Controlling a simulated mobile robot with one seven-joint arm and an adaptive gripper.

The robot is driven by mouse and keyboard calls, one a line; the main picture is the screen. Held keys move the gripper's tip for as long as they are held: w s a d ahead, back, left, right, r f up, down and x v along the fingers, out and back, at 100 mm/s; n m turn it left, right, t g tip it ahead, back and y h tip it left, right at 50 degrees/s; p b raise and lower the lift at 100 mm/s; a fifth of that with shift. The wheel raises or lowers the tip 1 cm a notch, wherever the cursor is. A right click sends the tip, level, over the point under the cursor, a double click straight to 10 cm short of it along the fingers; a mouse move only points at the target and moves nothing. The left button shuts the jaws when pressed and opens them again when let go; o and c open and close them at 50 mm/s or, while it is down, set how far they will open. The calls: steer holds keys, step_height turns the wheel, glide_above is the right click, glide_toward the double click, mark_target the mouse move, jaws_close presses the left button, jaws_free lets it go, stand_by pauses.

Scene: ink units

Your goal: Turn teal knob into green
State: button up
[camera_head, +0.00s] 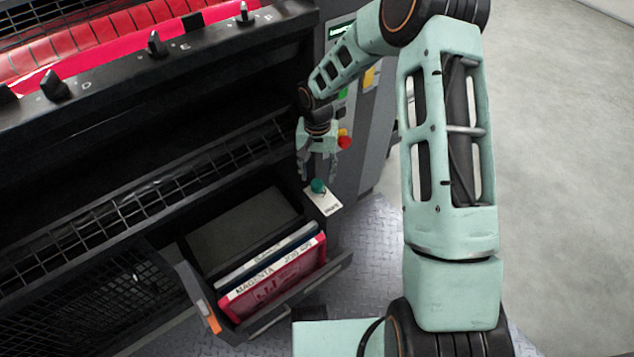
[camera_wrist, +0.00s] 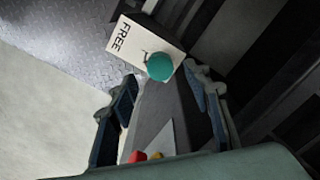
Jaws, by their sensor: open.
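The teal knob (camera_head: 318,186) is a small round knob on a white label plate (camera_head: 328,203) at the right end of the machine. In the wrist view the teal knob (camera_wrist: 160,67) sits on the white plate (camera_wrist: 128,38), which reads "FREE". My gripper (camera_head: 317,178) is open and points down just above the knob. In the wrist view its two fingers (camera_wrist: 160,85) stand apart, left and right, with the knob beyond them near the middle. I cannot tell whether either finger touches the knob. No green marking shows on the plate.
Red and yellow buttons (camera_head: 344,140) are on the panel close beside my gripper. An open drawer (camera_head: 340,265) with magenta and dark cartridges (camera_head: 277,285) juts out below left. A mesh rail (camera_head: 150,195) runs along the machine. Bare floor (camera_head: 560,150) lies to the right.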

mark_target(317, 183)
steer(key=shift+f+b, duration=0.35)
steer(key=shift+f, duration=1.6)
steer(key=c, duration=1.2)
